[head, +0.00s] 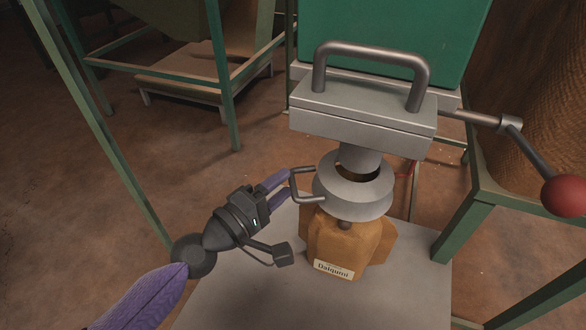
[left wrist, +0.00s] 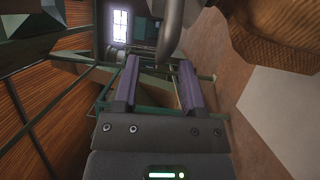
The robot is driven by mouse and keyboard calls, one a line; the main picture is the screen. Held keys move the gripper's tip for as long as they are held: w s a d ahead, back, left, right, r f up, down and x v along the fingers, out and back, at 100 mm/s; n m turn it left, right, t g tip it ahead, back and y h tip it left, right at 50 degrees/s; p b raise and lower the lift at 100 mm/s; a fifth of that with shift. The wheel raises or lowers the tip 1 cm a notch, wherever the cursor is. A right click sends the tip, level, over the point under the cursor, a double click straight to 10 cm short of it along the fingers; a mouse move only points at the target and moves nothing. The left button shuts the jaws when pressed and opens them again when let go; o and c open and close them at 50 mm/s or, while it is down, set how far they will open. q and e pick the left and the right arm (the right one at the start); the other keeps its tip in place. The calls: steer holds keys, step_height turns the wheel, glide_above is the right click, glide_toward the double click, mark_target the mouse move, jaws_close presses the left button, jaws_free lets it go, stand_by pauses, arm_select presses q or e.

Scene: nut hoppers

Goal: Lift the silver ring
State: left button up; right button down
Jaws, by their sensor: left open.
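The silver ring (head: 350,198) is a wide, spool-like collar around the spout under the grey hopper outlet, above the mouth of a brown sack (head: 345,245). A thin grey bracket handle (head: 293,186) sticks out from its left side. My left gripper (head: 284,187) has its purple fingers at this handle, from the left. In the left wrist view the jaws (left wrist: 158,66) are open, with a grey bar, likely the handle (left wrist: 172,40), reaching down between them. I cannot tell whether it touches a finger. My right gripper is not in view.
The grey outlet box (head: 365,115) with a large bar handle sits just above the ring. A lever with a red knob (head: 565,195) extends right. The sack stands on a grey platform (head: 240,295). Green frame posts (head: 110,140) stand left of the platform.

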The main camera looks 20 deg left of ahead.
mark_target(292, 177)
arm_select(q)
steer(key=shift+x, duration=1.5)
steer(key=shift+f, duration=0.15)
jaws_close()
